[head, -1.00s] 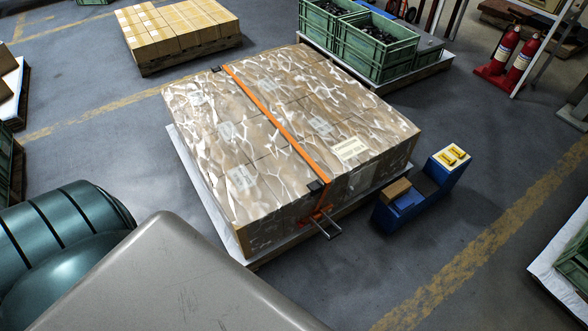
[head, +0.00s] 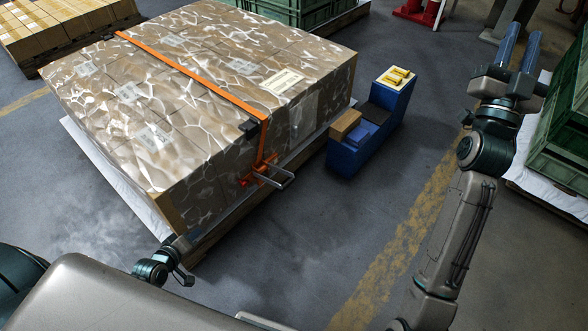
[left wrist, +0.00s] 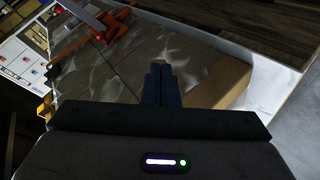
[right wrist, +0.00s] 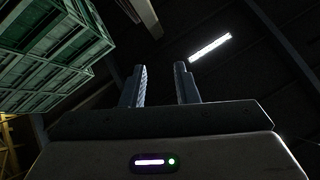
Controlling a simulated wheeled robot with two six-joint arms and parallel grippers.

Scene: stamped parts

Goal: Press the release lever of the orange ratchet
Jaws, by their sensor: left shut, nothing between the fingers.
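The orange ratchet (head: 257,172) hangs on the near face of a wrapped load, at the lower end of an orange strap (head: 200,78). A grey handle (head: 281,178) sticks out from it towards me. In the left wrist view the ratchet (left wrist: 92,38) is at the upper left, with a grey bar (left wrist: 80,13). I cannot tell which part is its release lever. My left gripper (left wrist: 160,68) is shut and empty, apart from the ratchet; in the head view it (head: 177,243) is low by the load's near corner. My right gripper (head: 520,45) is raised, open and empty; its fingers show in its wrist view (right wrist: 161,72).
The wrapped load (head: 150,90) sits on a pallet with a white sheet (head: 105,165). A blue unit (head: 350,155) with a yellow-marked top stands right of the ratchet. Green crates (head: 565,130) stand at the right. The floor before the ratchet is clear.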

